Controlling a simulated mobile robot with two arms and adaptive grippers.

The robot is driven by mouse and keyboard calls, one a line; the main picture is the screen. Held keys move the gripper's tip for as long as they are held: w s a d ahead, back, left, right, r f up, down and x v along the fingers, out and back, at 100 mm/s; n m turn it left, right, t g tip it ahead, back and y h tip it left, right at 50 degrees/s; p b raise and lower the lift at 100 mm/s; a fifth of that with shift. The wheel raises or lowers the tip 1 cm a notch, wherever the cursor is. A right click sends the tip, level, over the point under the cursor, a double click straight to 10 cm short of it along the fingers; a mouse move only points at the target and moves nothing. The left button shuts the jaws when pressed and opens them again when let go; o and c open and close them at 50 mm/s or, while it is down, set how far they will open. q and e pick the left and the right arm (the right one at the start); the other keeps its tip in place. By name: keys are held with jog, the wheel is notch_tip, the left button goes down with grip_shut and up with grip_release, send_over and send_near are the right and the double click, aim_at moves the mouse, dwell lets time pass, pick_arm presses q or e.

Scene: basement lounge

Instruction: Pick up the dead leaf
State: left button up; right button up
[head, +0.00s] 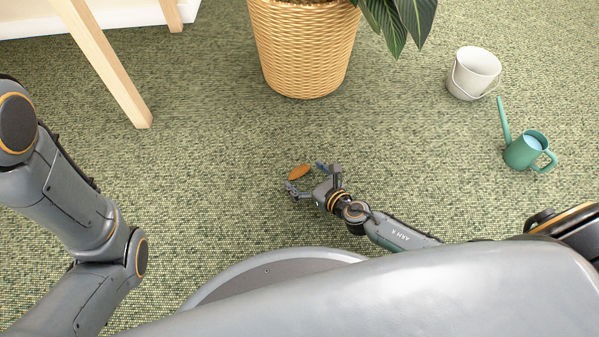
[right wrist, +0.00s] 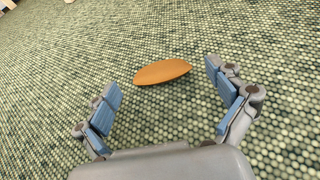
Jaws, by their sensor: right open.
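The dead leaf (head: 299,172) is a small orange-brown oval lying on the green carpet. My right gripper (head: 307,178) is open and low over the carpet, with its fingers pointing toward the leaf. In the right wrist view the leaf (right wrist: 162,72) lies ahead of and between the two open fingers of the right gripper (right wrist: 160,88), apart from both. Nothing is between the fingers' pads. My left arm comes in at the left of the head view, but its gripper is not in view.
A wicker planter (head: 303,50) with a leafy plant stands beyond the leaf. A white bucket (head: 473,74) and a green watering can (head: 527,150) stand to the right. A wooden furniture leg (head: 108,75) stands at the upper left. The carpet around the leaf is clear.

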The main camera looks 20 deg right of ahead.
jog(key=shift+c, duration=0.5)
jog(key=c, duration=0.7)
jog(key=shift+w+r, duration=0.1)
